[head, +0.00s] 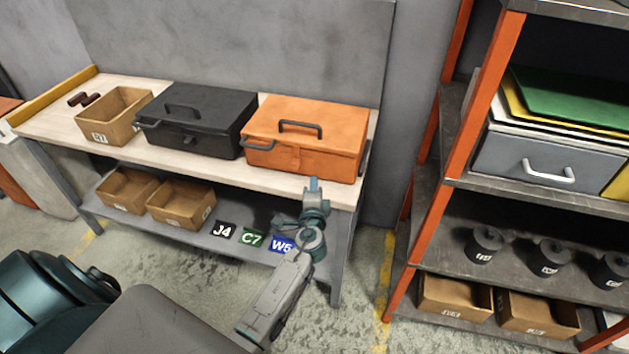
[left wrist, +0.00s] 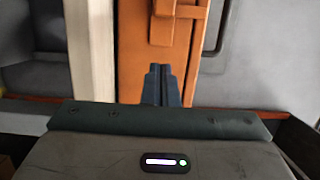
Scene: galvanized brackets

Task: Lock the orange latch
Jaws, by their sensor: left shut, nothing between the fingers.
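An orange toolbox (head: 306,137) with a dark top handle stands closed on the workbench at its right end. Its orange latch (head: 296,157) is on the front face; a dark bar handle shows at the front left. In the left wrist view the orange box (left wrist: 133,45) fills the middle, with the latch (left wrist: 162,28) just beyond the fingers. My left gripper (head: 313,184) is shut and empty, in front of and below the box; its fingertips (left wrist: 162,72) point at the front face. I cannot tell whether they touch it. My right gripper is not in view.
A black toolbox (head: 197,122) stands close left of the orange one, with a cardboard bin (head: 115,117) beyond. The workbench edge (head: 245,175) runs below my left gripper's level. An orange-framed shelf (head: 485,95) stands right. The bench's lower shelf (head: 262,262) holds bins and labels.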

